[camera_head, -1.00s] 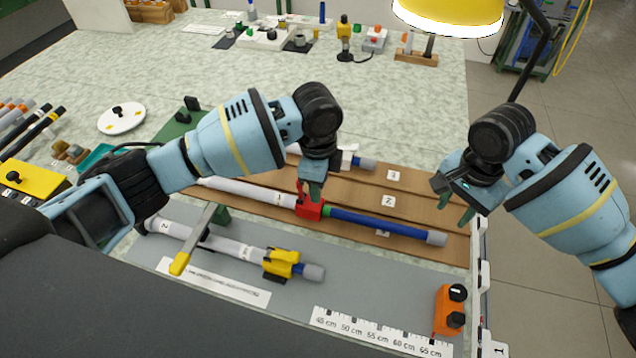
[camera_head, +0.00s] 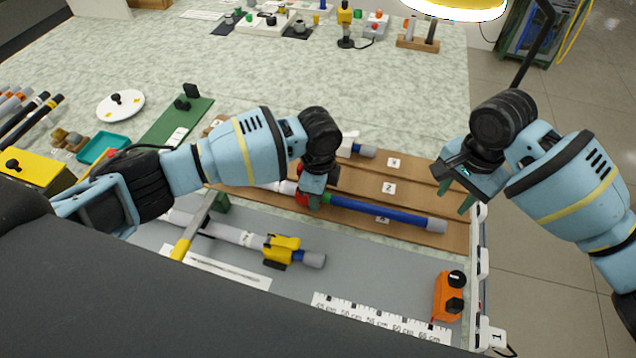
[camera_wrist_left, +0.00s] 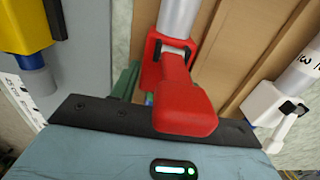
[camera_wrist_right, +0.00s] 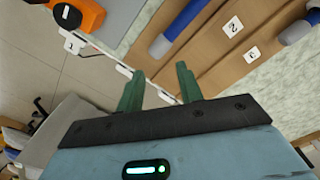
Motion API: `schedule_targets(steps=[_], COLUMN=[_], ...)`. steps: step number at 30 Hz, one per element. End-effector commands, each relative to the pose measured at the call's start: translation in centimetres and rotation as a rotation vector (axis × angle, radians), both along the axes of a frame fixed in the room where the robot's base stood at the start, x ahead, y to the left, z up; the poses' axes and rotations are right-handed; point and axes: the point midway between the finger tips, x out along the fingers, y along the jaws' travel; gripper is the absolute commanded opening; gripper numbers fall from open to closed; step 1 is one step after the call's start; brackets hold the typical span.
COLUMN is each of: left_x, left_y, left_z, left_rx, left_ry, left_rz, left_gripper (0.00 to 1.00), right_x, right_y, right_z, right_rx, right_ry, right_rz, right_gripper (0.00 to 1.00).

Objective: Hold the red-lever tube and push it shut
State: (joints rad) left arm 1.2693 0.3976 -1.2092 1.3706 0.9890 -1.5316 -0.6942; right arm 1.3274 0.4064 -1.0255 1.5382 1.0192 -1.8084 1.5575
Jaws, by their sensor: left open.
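The red-lever tube lies on the brown grooved board. Its blue inner rod (camera_head: 385,212) with a grey end cap points right, and its pale outer tube (camera_wrist_left: 178,18) runs off the other way. My left gripper (camera_head: 312,198) is open, low over the red clamp (camera_head: 299,197), which it partly hides. In the left wrist view the red lever (camera_wrist_left: 185,100) stands up close to the palm. One green finger shows beside it; the other is hidden. My right gripper (camera_wrist_right: 160,88) is open and empty. It hangs beyond the blue rod's end, near the table's right edge (camera_head: 455,195).
A yellow-clamp tube (camera_head: 235,234) lies on the grey mat in front, beside an upright stop with a yellow end (camera_head: 181,249). A white-clamp tube (camera_head: 362,151) lies behind. An orange block with black knobs (camera_head: 449,297) and a ruler (camera_head: 375,320) are at the front right.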

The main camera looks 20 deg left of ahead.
Motion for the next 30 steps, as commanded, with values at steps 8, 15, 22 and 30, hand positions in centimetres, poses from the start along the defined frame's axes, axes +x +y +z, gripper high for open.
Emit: schedule_targets(steps=[8, 15, 22, 30], left_x=[0.02, 0.01, 0.01, 0.02], left_y=[0.02, 0.02, 0.03, 0.03], left_z=[-0.34, -0.32, -0.31, -0.29], left_rx=[0.000, 0.000, 0.000, 0.000], left_ry=[-0.001, -0.001, -0.001, -0.001], left_rz=[0.000, 0.001, 0.001, 0.001], left_gripper=[0.45, 0.22, 0.12, 0.12], right_x=[0.00, 0.00, 0.00, 0.00], right_y=[0.00, 0.00, 0.00, -0.41], right_z=[0.01, 0.01, 0.01, -0.07], right_rx=[0.000, 0.000, 0.000, 0.020], right_ry=[0.000, 0.000, 0.000, 0.008], right_rz=[0.000, 0.000, 0.000, -0.039], right_gripper=[0.36, 0.36, 0.17, 0.00])
